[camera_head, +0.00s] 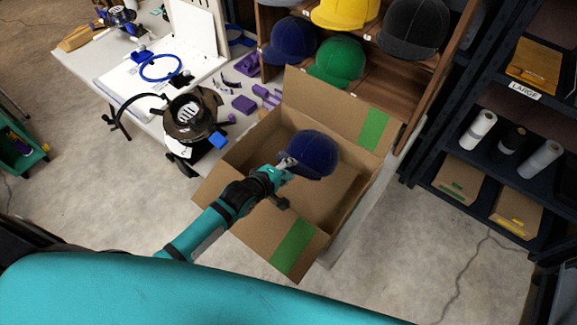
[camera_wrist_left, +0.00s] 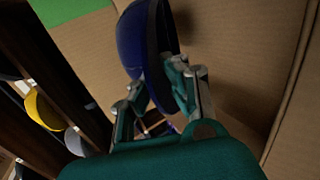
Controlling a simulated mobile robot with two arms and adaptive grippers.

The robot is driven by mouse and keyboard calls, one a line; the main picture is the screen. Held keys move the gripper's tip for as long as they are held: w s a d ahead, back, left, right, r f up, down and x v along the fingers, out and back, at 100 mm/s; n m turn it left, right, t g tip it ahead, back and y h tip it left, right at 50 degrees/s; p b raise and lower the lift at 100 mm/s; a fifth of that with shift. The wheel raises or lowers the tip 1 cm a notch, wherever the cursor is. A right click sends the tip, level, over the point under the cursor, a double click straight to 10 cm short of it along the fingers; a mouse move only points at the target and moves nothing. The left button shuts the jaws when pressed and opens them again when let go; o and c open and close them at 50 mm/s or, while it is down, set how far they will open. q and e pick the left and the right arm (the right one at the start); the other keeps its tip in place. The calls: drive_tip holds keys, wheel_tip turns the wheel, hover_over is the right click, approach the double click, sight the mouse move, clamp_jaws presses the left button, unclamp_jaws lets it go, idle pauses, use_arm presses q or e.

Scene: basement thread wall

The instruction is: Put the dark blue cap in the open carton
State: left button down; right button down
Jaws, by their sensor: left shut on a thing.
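The dark blue cap (camera_head: 314,156) is held by my left gripper (camera_head: 287,163), which is shut on its edge. In the head view the cap shows over the opening of the open carton (camera_head: 233,157), inside its outline. How far the cap is above the carton floor is hard to tell. In the left wrist view the cap (camera_wrist_left: 133,40) is between the fingers of the left gripper (camera_wrist_left: 158,90), with brown cardboard close behind it. The carton's flaps are spread, two with green tape. My right gripper is not in view.
A wooden shelf (camera_head: 397,62) behind the carton holds another dark blue cap (camera_head: 292,41), a green cap (camera_head: 339,60), a yellow cap (camera_head: 345,12) and a dark grey cap (camera_head: 414,27). A white table (camera_head: 85,66) with a black round fixture (camera_head: 190,115) is left. A dark rack (camera_head: 487,134) stands right.

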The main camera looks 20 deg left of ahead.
use_arm(q)
drive_tip(key=c, duration=1.3)
unclamp_jaws()
drive_tip(key=shift+c, duration=0.2)
drive_tip(key=shift+s, duration=0.1)
drive_tip(key=shift+s+a+r, duration=0.1)
drive_tip(key=shift+s+a, duration=0.05)
drive_tip(key=shift+s, duration=0.1)
drive_tip(key=v, duration=1.1)
drive_tip(key=shift+s, duration=0.15)
